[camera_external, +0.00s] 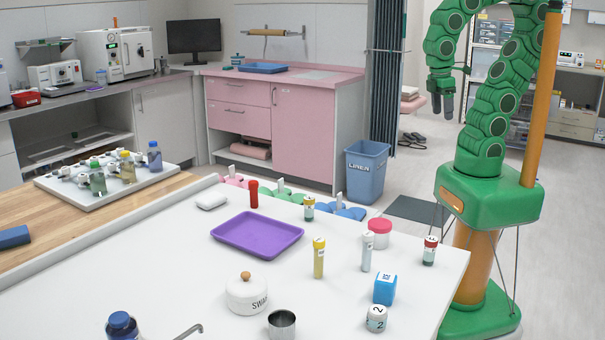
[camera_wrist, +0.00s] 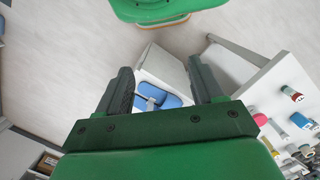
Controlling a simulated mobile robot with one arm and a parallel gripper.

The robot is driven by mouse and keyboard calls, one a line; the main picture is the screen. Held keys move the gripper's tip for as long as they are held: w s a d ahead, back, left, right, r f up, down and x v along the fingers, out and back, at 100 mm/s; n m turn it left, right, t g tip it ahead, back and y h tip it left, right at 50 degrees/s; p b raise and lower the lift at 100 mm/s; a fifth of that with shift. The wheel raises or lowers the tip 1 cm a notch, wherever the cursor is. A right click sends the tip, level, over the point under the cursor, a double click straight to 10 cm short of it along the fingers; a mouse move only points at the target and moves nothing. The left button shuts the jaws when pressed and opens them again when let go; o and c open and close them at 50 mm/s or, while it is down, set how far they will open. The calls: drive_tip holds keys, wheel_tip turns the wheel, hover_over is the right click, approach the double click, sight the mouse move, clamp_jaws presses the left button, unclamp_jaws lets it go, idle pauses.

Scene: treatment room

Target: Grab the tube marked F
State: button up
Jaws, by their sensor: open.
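My gripper (camera_external: 441,104) hangs high above the floor, beyond the table and well apart from the tubes. In the wrist view my gripper (camera_wrist: 161,66) is open with nothing between its fingers. A red-topped tube (camera_wrist: 292,94) shows there at the right edge.
A purple tray (camera_external: 257,234), a white lidded pot (camera_external: 246,293), a pink-lidded jar (camera_external: 379,233), a blue cube (camera_external: 385,289) and a metal cup (camera_external: 282,324) share the table. A blue bin (camera_external: 366,172) stands on the floor behind. The table's left part is mostly clear.

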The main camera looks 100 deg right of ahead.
drive_tip(key=shift+c, duration=0.2)
drive_tip(key=w+d+f+n+h, duration=0.2)
drive_tip(key=w+f+n+h, duration=0.45)
drive_tip(key=w, duration=0.45)
drive_tip(key=w+a+f+n+t+h, duration=0.3)
drive_tip(key=w+a+n+t+h, duration=0.25)
drive_tip(key=w+a+n, duration=0.3)
drive_tip(key=n+t+y, duration=0.7)
drive_tip(key=n+t, duration=0.7)
drive_tip(key=n, duration=0.3)
approach(432, 239)
drive_tip(key=d, duration=0.2)
drive_tip(key=w+d, duration=0.1)
drive_tip(key=d, duration=0.1)
drive_tip(key=w+d, duration=0.1)
drive_tip(key=d, duration=0.1)
drive_tip(key=shift+r, duration=0.25)
drive_tip(key=a, duration=0.1)
drive_tip(key=a+n+y, duration=0.2)
drive_tip(key=a, duration=0.1)
drive_tip(key=shift+a+f, duration=0.1)
drive_tip(key=shift+f, duration=0.25)
drive_tip(key=shift+w+d+r, duration=0.1)
drive_tip(key=shift+w+d, duration=0.05)
drive_tip(key=shift+w, duration=1.15)
drive_tip(key=shift+w+d, duration=0.15)
drive_tip(key=shift+w, duration=1.1)
drive_tip(key=shift+w+d, duration=0.15)
drive_tip(key=shift+w, duration=1.15)
